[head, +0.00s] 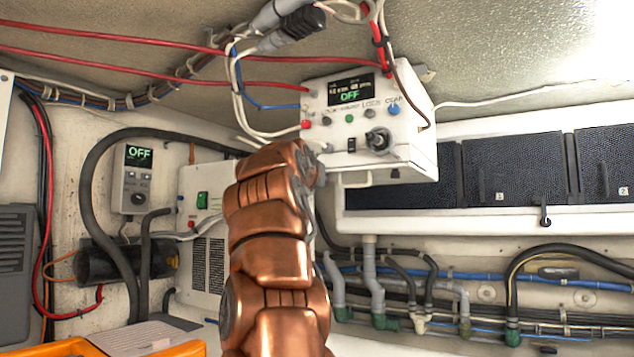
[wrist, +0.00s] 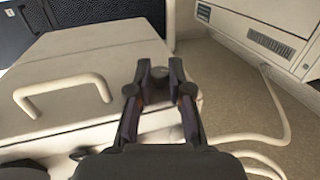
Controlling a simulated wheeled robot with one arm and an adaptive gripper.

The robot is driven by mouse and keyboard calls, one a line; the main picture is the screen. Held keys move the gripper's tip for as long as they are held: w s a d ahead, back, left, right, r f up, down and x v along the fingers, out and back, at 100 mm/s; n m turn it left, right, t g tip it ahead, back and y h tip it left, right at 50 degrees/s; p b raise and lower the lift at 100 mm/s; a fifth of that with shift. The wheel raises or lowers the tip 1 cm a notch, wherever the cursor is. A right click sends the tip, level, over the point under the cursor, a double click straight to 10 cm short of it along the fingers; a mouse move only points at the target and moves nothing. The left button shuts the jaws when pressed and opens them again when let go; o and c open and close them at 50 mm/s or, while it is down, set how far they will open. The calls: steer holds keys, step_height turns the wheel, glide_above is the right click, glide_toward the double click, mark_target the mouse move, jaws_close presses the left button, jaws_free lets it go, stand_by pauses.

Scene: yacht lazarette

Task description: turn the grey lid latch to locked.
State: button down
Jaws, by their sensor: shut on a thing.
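In the wrist view, my gripper (wrist: 160,75) has its two dark fingers closed around a small grey piece, the lid latch (wrist: 160,71), at the right edge of a pale lid (wrist: 95,55). The fingers cover most of the latch, and its setting cannot be read. A pale bar handle (wrist: 62,84) stands on the lid to the left of my gripper. In the head view my copper-coloured arm rises in the middle, and my gripper and the latch are hidden.
In the head view, a white control box (head: 425,130) with a display reading OFF and loose cables stands close to my arm. A black hose (head: 95,170) loops at left. In the wrist view, a pale cable (wrist: 275,110) and a vented unit (wrist: 262,35) lie to the right.

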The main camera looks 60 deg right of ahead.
steer(key=shift+s+n+t+y, duration=0.1)
steer(key=shift+n+t+y, duration=0.4)
steer(key=shift+t, duration=0.5)
steer(key=n+t+p, duration=0.1)
steer(key=n+t+y+p, duration=0.1)
steer(key=t+p, duration=0.1)
steer(key=shift+s+r+n+y, duration=0.15)
steer(key=shift+r+n+y, duration=0.15)
steer(key=shift+n+t+y+p, duration=0.7)
steer(key=shift+t+p, duration=0.1)
steer(key=shift+p, duration=0.25)
steer(key=shift+d+f+n+t+y+p, duration=0.1)
steer(key=shift+f+n+t+y+p, duration=0.15)
steer(key=shift+n+t+y+p, duration=0.25)
steer(key=shift+f, duration=0.1)
